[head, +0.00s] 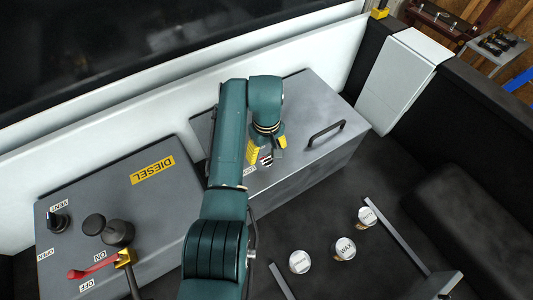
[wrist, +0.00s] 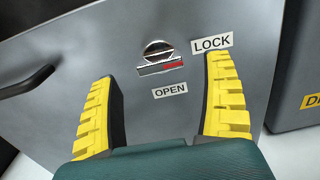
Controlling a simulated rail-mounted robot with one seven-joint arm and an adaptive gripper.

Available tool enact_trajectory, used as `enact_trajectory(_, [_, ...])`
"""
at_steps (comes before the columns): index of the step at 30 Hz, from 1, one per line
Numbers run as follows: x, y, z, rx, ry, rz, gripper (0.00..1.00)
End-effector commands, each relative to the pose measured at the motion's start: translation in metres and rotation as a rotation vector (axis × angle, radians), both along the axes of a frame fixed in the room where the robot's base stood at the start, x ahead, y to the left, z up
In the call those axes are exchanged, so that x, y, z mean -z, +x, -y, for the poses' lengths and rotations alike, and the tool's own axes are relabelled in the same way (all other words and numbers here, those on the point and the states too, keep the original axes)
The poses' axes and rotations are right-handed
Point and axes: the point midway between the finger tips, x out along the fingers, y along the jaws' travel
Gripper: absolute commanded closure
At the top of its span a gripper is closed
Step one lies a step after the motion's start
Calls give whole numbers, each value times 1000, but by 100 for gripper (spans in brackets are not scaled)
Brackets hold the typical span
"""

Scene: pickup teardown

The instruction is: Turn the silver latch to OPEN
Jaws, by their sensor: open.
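The silver latch (wrist: 158,55) is on the grey toolbox lid, and the wrist view shows it as a round silver knob with a flat silver bar that has a red mark at its right end. An OPEN label (wrist: 170,90) sits just below it and a LOCK label (wrist: 212,43) to its upper right. My gripper (wrist: 164,102) is open, with its yellow ribbed fingers apart and nothing between them. The latch lies ahead of the fingertips, between their lines, apart from them. In the head view my gripper (head: 266,150) is over the toolbox, partly hiding the latch.
The grey toolbox (head: 335,160) has a black handle (head: 326,133) to the right of my gripper. A grey DIESEL tank (head: 120,215) with a cap, knob and red lever stands at left. Several round white-topped cans (head: 345,248) stand on the dark bed between grey rails.

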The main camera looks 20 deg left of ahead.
Motion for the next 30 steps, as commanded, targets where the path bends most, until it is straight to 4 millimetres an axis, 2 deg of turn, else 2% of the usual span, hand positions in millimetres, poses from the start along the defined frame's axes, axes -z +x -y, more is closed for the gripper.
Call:
enact_trajectory(3, [20, 0, 0, 0, 0, -1, 17])
enact_trajectory(6, [30, 0, 0, 0, 0, 0, 17])
enact_trajectory(16, [35, 0, 0, 0, 0, 1, 20])
enact_trajectory(26, [35, 0, 0, 0, 0, 1, 82])
enact_trajectory(30, [35, 0, 0, 1, 0, 1, 82])
